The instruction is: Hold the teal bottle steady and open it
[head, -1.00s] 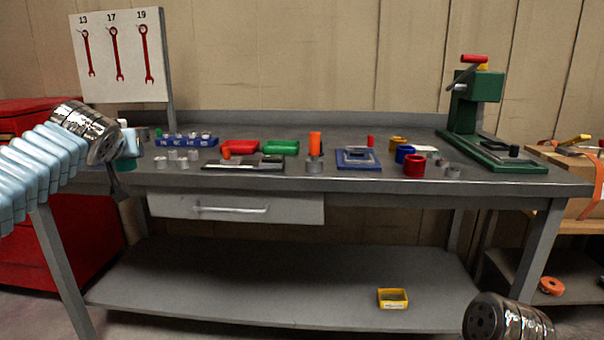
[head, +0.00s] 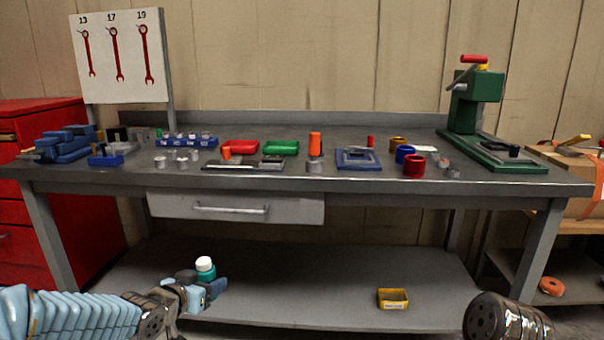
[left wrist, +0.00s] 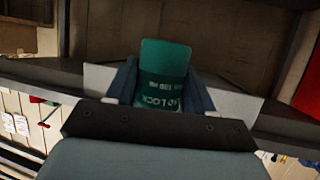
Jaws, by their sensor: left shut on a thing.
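The teal bottle with a white cap (head: 205,269) is held by my left gripper (head: 208,288) in the head view. It is upright in front of the bench, at about the height of the lower shelf in the picture. In the left wrist view the bottle's teal body (left wrist: 163,75) with white lettering sits between the two fingers, which close on it from both sides. The cap is on the bottle in the head view and hidden in the wrist view. Of my right arm only a wrist part shows at the bottom right; its gripper is not visible.
The workbench (head: 330,182) carries a blue vise (head: 65,146), several bins and cups, and a green press (head: 475,105). Its closed drawer (head: 235,207) faces me. A yellow box (head: 393,298) lies on the lower shelf (head: 300,285), whose middle is bare.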

